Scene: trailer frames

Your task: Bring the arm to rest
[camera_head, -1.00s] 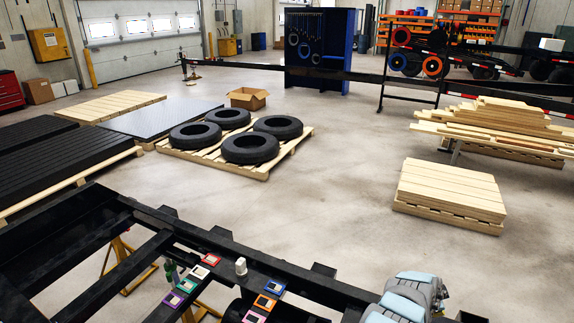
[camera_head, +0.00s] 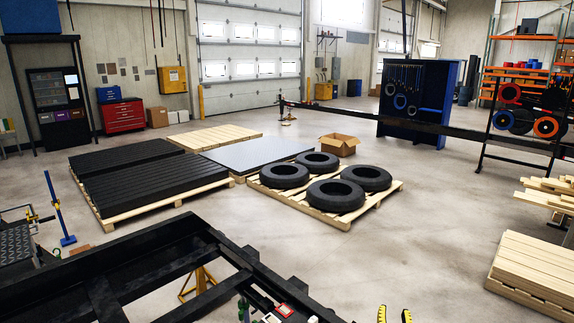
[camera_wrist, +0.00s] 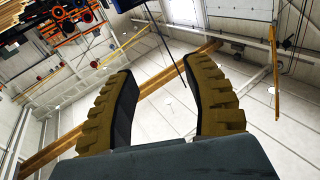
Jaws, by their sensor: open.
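My gripper (camera_head: 394,315) shows at the bottom edge of the head view as two yellow-and-black fingertips, apart and pointing up. In the wrist view my gripper (camera_wrist: 166,100) shows as two ridged fingers spread wide with nothing between them. Behind them are the ceiling, upper walls and yellow beams, so the gripper points upward. The rest of my arm is out of the head view.
A black trailer frame (camera_head: 180,262) fills the lower left, with a red-and-white tile (camera_head: 285,310) on it. Tyres lie on a pallet (camera_head: 372,206) in the middle. Stacked boards (camera_head: 535,265) stand at right. The floor (camera_head: 430,240) between them is clear.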

